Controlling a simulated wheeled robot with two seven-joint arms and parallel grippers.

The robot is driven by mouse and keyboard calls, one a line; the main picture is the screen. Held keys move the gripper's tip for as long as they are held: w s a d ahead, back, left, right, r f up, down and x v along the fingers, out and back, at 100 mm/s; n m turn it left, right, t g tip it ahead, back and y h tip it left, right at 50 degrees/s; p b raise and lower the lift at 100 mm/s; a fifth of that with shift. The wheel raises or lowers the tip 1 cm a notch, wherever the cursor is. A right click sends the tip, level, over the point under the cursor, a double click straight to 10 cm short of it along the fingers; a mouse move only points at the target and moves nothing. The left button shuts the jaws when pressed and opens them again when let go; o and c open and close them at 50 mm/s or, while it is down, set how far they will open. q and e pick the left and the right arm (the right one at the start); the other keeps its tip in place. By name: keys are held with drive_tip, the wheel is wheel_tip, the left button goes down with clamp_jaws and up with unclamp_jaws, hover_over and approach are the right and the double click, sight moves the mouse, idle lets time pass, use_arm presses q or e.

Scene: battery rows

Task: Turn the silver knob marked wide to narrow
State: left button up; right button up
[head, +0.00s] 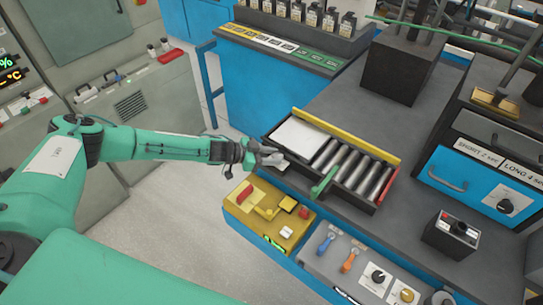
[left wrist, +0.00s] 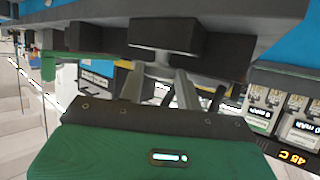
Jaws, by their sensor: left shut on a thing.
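A silver-grey knob (head: 442,298) shows at the bottom edge of the head view, partly cut off, on the grey front panel (head: 310,258). Its marking is too small to read. My left gripper (head: 277,159) is well up and left of it, at the left end of the roller tray (head: 383,201). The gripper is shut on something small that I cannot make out. In the left wrist view its fingers (left wrist: 172,92) point away from the camera, and what lies between them is unclear. My right gripper is not in view.
A black-pointer knob (head: 378,277) and a yellow knob (head: 406,295) sit left of the silver one. Blue and orange toggles (head: 348,262) stand further left. A yellow box (head: 268,212) lies below my gripper. A black button box (head: 451,234) stands right.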

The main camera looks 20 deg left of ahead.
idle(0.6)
use_arm(q)
drive_tip(key=o, duration=0.9)
drive_tip(key=shift+c, duration=0.2)
drive_tip(key=shift+o, duration=0.4)
drive_tip(key=shift+r, duration=0.1)
drive_tip(key=shift+a, duration=0.1)
drive_tip(key=shift+t, duration=0.3)
drive_tip(key=shift+s+n+t+y, duration=0.15)
drive_tip(key=shift+n+t+y, duration=0.35)
drive_tip(key=shift+n, duration=0.3)
drive_tip(key=shift+s+d+n+t+y, duration=0.1)
drive_tip(key=shift+d+n+t+y, duration=0.15)
drive_tip(key=shift+n+t+y, duration=0.3)
drive_tip(key=shift+s+d+n+t+y, duration=0.1)
drive_tip(key=shift+d+n+t+y, duration=0.1)
drive_tip(key=shift+n+t+y, duration=0.35)
drive_tip(key=shift+n, duration=0.3)
